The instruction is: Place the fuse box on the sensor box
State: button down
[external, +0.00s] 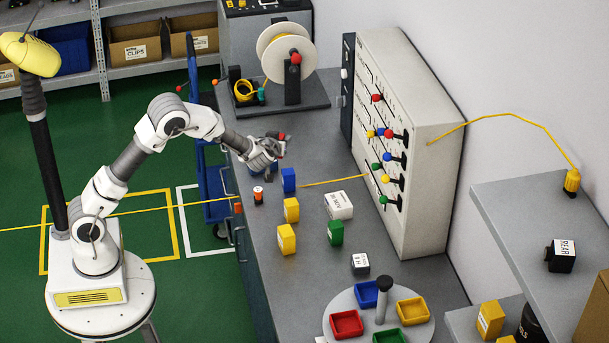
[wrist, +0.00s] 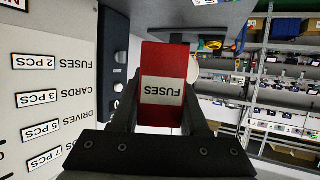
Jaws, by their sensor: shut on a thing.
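The fuse box is a red block with a white label reading FUSES (wrist: 165,60). In the wrist view it sits between the two fingers of my gripper (wrist: 162,100), which is shut on it. In the external view my gripper (external: 276,147) is above the far part of the grey bench, and a bit of the red fuse box (external: 282,137) shows at its tip. Several small boxes stand on the bench below and nearer: blue (external: 289,180), yellow (external: 291,210), green (external: 336,233) and white (external: 339,205). I cannot tell which one is the sensor box.
A tall white panel (external: 417,190) with coloured knobs stands along the bench's right side. A cable reel (external: 270,50) stands at the back. A round turntable with coloured trays (external: 347,325) is at the near end. A yellow cable (external: 335,181) crosses the bench.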

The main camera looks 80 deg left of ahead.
jog(key=shift+n+g, duration=0.4)
jog(key=shift+g, duration=0.1)
jog(key=s+a+f, duration=0.1)
jog(key=a+f, duration=0.1)
jog(key=a, duration=0.2)
jog(key=a+f, duration=0.2)
jog(key=a, duration=0.3)
jog(key=s+a+f+b, duration=0.1)
jog(key=a+f, duration=0.2)
jog(key=a, duration=0.2)
jog(key=shift+s+a, duration=0.1)
jog(key=shift+s, duration=0.25)
jog(key=shift+f, duration=2)
jog(key=shift+f, duration=0.1)
jog(key=shift+f, duration=0.2)
jog(key=shift+c, duration=2.1)
grip_release()
jog(key=shift+r, duration=0.1)
jog(key=shift+r, duration=0.1)
jog(key=shift+r, duration=0.25)
jog(key=v, duration=1.2)
jog(key=shift+f, duration=0.3)
